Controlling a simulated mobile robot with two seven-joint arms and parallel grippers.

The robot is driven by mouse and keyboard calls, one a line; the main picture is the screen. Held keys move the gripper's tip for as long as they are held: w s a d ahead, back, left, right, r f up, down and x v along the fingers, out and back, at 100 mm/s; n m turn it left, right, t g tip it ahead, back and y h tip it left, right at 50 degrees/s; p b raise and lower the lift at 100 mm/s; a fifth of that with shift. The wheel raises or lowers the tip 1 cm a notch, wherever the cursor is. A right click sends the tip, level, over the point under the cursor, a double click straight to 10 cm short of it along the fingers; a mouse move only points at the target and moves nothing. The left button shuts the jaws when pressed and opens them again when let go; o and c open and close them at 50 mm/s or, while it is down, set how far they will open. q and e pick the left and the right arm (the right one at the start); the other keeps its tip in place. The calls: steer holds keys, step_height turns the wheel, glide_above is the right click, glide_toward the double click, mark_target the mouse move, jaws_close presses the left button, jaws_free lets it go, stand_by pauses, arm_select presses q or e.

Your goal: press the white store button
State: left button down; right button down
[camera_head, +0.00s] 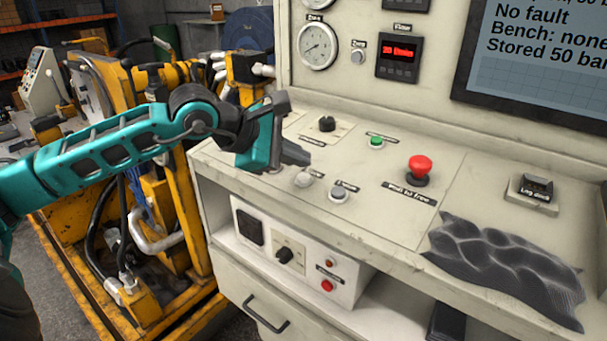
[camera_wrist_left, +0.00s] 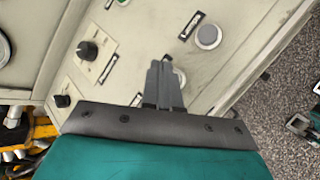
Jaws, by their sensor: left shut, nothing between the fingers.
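Two round push buttons sit near the front edge of the sloping panel. The left one is a pale, whitish button (camera_head: 303,179). The right one is a greyer button (camera_head: 338,195), which seems to be the one in the left wrist view (camera_wrist_left: 208,36). Their small labels are too small to read. My left gripper (camera_head: 298,157) is shut and empty, its dark fingertips just behind and above the whitish button. I cannot tell whether they touch it. My right gripper is not in view.
A black knob (camera_head: 326,123), a green button (camera_head: 376,142) and a red mushroom button (camera_head: 420,168) stand on the panel. A dark crumpled cloth (camera_head: 505,268) lies at the right. A yellow machine frame (camera_head: 185,210) stands left of the bench. The screen (camera_head: 540,65) reads "Stored 50 bar".

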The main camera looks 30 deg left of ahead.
arm_select(q)
steer(key=r, duration=0.1)
steer(key=r+p, duration=0.1)
steer(key=r, duration=0.2)
steer(key=shift+s+r, duration=0.1)
steer(key=shift+s, duration=0.25)
stand_by(0.6)
